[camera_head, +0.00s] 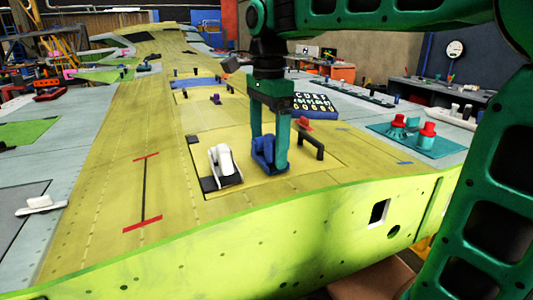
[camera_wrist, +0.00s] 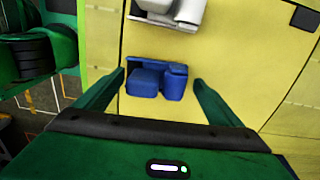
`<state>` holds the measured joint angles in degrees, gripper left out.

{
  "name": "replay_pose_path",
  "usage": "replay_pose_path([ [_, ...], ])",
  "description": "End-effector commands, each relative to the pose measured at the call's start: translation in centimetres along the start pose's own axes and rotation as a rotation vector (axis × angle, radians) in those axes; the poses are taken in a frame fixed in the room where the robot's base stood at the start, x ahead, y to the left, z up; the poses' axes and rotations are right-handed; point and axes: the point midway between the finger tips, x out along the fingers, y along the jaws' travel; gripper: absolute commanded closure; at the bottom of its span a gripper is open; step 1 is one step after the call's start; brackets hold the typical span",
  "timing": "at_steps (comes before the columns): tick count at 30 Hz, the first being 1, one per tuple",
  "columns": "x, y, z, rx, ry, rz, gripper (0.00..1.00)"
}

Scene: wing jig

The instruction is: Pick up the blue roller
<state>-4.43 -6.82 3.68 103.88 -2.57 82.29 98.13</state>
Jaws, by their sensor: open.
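The blue roller (camera_head: 264,152) stands on the yellow-green wing panel (camera_head: 110,190), near its front edge. In the wrist view the blue roller (camera_wrist: 157,81) lies between my finger tips, with a gap on each side. My gripper (camera_head: 269,168) is open and pointed down, with its green fingers on either side of the roller in the head view. It also shows in the wrist view (camera_wrist: 160,82). The fingers hide part of the roller in the head view. I cannot tell whether either finger touches it.
A white device (camera_head: 225,164) stands just left of the roller; it also shows in the wrist view (camera_wrist: 172,10). A dark handle-like bar (camera_head: 308,139) and a red piece (camera_head: 304,123) stand to the right. A teal tray (camera_head: 420,141) with red-topped items is farther right.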

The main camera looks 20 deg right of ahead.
Motion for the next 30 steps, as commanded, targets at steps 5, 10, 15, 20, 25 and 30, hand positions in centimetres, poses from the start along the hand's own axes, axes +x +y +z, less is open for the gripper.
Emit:
replay_pose_path([
  [5, 0.0, 0.0, 0.0, 0.0, 0.0, 0.0, 0.35],
  [10, -0.1, 0.0, 0.0, 0.0, 0.0, -0.001, 0.61],
  [15, -0.1, 0.0, 0.0, 0.001, 0.0, 0.0, 0.61],
  [20, -0.5, 0.0, -0.1, 0.001, 0.0, -0.001, 0.61],
  [25, -2.1, -0.1, -0.1, 0.002, 0.0, -0.003, 0.61],
  [30, -4.8, 0.5, 0.9, -0.004, 0.0, -0.002, 0.61],
])
